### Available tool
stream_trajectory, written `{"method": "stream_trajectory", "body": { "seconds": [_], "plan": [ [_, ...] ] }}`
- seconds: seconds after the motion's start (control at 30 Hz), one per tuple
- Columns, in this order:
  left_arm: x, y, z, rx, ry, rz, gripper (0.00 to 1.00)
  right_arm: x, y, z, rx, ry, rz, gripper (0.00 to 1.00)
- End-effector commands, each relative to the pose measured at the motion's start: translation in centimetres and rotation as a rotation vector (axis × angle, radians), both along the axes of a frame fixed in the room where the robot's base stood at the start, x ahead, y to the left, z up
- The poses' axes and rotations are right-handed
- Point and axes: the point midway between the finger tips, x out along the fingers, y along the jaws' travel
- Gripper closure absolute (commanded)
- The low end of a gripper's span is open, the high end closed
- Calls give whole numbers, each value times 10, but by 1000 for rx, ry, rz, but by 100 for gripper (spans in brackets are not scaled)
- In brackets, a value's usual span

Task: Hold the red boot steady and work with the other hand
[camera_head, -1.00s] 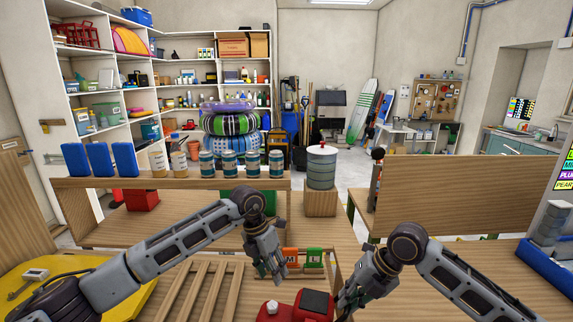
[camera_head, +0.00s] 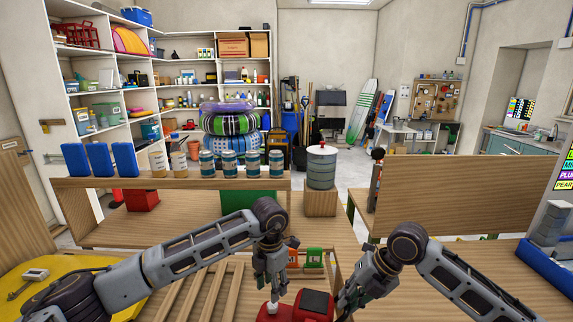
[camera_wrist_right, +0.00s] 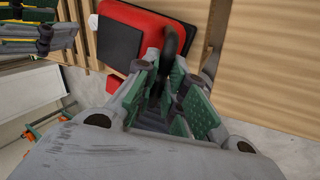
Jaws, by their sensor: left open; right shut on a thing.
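The red boot (camera_head: 278,313), a red body with a black panel (camera_head: 315,302) and a white knob (camera_head: 272,307), sits at the bottom of the head view. My left gripper (camera_head: 272,292) is open and points down just above the white knob; contact cannot be told. My right gripper (camera_head: 347,297) is at the boot's right side. In the right wrist view my right gripper (camera_wrist_right: 168,78) is shut on a dark upright handle (camera_wrist_right: 169,42) beside the red body (camera_wrist_right: 155,22). Part of the handle is hidden between the fingers.
An orange tag (camera_head: 292,257) and a green tag (camera_head: 314,257) stand behind the boot. A slatted wooden rack (camera_head: 205,290) lies to the left. Several cans (camera_head: 228,163) line a raised shelf (camera_head: 200,183). A blue tray (camera_head: 545,262) is at the far right.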

Motion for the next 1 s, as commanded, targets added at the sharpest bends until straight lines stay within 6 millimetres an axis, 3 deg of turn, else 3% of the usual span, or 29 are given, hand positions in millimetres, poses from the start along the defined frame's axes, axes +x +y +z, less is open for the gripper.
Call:
{"method": "stream_trajectory", "body": {
  "seconds": [0.7,1.0],
  "plan": [
    [0,0,-59,0,1,1,57,0,0,0,0,-1,0,100],
    [0,0,-74,-1,1,0,57,0,0,0,0,-1,0,100]
  ]
}}
